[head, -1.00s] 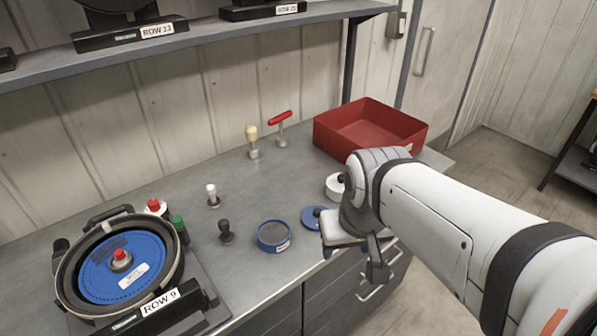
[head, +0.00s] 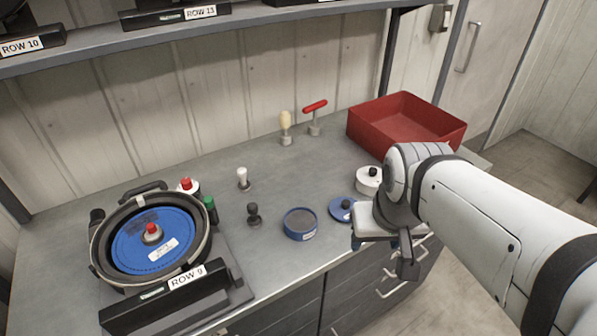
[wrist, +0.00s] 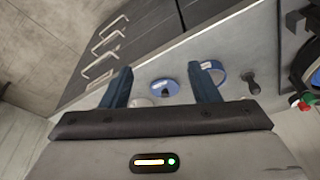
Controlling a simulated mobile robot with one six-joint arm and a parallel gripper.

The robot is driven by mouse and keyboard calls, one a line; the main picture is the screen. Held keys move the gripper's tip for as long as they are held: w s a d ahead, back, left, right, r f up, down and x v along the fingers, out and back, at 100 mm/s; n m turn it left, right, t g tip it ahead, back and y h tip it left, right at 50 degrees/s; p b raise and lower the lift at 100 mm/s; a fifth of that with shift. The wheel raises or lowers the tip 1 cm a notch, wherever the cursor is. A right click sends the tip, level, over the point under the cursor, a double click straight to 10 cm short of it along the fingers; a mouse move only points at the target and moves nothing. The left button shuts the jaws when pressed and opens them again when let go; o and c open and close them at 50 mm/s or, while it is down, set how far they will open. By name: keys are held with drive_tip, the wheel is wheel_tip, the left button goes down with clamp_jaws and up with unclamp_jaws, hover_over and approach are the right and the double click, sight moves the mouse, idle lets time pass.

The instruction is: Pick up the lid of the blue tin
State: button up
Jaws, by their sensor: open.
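The blue lid with a black knob (head: 341,209) lies flat on the metal bench, right of the open blue tin (head: 301,224). My arm's wrist partly overlaps the lid's right side in the head view. In the wrist view, the lid (wrist: 164,88) shows between my two blue fingers, some distance beyond them. The tin (wrist: 220,77) shows there too, partly hidden by the right finger. My gripper (wrist: 160,68) is open and empty. In the head view my gripper (head: 398,252) hangs by the bench's front edge, its fingers mostly hidden.
A white round container with a black knob (head: 369,180) stands behind the lid, close to my wrist. A black-knobbed stamp (head: 254,214) stands left of the tin. A red bin (head: 408,128) is at the back right. Drawer handles (head: 388,290) stick out below the bench edge.

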sight(346, 204)
drive_tip(key=shift+o, duration=0.2)
drive_tip(key=shift+o, duration=0.6)
drive_tip(key=shift+w, duration=0.1)
drive_tip(key=o, duration=0.8)
drive_tip(key=w+f, duration=0.1)
drive_tip(key=w, duration=0.2)
drive_tip(key=w+f+m, duration=0.1)
drive_tip(key=w, duration=0.3)
drive_tip(key=w+f+m+h+p, duration=0.1)
drive_tip(key=w, duration=0.3)
drive_tip(key=shift+w+d+f+t, duration=0.15)
drive_tip(key=shift+d+t, duration=0.15)
drive_tip(key=shift+o, duration=0.2)
drive_tip(key=shift+m+t, duration=0.3)
drive_tip(key=shift+m, duration=0.3)
drive_tip(key=w+f, duration=0.2)
drive_tip(key=w, duration=0.1)
drive_tip(key=w+a+f, duration=0.1)
drive_tip(key=w+f, duration=0.3)
drive_tip(key=w, duration=0.1)
drive_tip(key=shift+w+a+p, duration=0.3)
drive_tip(key=shift+a+p, duration=0.1)
drive_tip(key=shift+x, duration=1)
drive_tip(key=shift+w+d+x, duration=0.15)
drive_tip(key=shift+d+x, duration=0.05)
drive_tip(key=shift+x, duration=1.25)
drive_tip(key=shift+w+d+x, duration=0.15)
drive_tip(key=shift+w+x, duration=0.05)
drive_tip(key=shift+x, duration=1.3)
